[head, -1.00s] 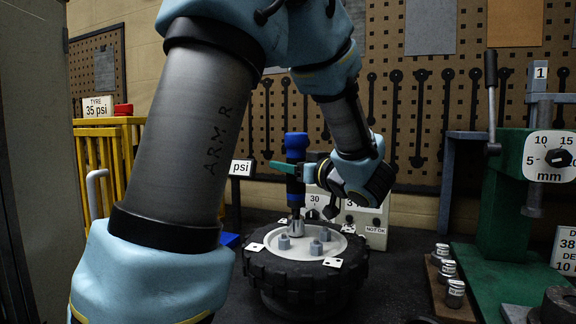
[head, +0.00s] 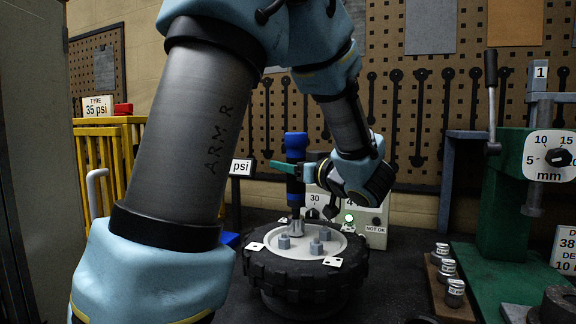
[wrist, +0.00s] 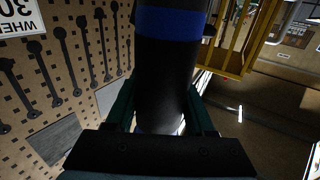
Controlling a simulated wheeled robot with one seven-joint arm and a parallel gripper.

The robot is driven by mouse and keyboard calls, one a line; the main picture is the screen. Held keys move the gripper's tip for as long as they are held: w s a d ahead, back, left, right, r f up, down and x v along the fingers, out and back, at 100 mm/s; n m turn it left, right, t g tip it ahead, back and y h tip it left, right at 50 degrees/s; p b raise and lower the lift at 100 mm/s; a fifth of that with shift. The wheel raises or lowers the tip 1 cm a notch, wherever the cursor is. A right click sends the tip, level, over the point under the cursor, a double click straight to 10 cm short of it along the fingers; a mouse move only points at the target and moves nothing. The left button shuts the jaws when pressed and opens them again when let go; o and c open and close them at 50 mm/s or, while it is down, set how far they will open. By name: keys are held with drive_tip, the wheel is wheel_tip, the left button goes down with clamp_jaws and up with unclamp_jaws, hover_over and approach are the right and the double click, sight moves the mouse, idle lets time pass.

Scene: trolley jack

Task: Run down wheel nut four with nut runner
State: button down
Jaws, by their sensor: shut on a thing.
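The nut runner (head: 296,147), a blue and black upright tool, stands with its silver socket (head: 296,227) down on the hub at the wheel's far left side. The nut under the socket is hidden. My gripper (head: 292,169) is shut on the runner's body with its green fingers. The wrist view shows the nut runner (wrist: 165,70) between the fingers. The wheel (head: 305,272) lies flat, a black tyre around a pale hub. Other grey nuts (head: 284,242) (head: 316,247) (head: 325,234) stand on the hub. White cards with dots (head: 333,262) lie around the rim.
Behind the wheel a pale box (head: 372,222) shows a lit green lamp, a dial and a "NOT OK" label. A green press (head: 505,190) and small labelled canisters (head: 447,270) stand at right. A yellow rack (head: 105,150) is at left. Hanging tools line the pegboard (head: 405,110).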

sight(288, 139)
drive_tip(key=shift+r+p, duration=2.8)
drive_tip(key=shift+r, duration=0.3)
drive_tip(key=shift+f, duration=0.1)
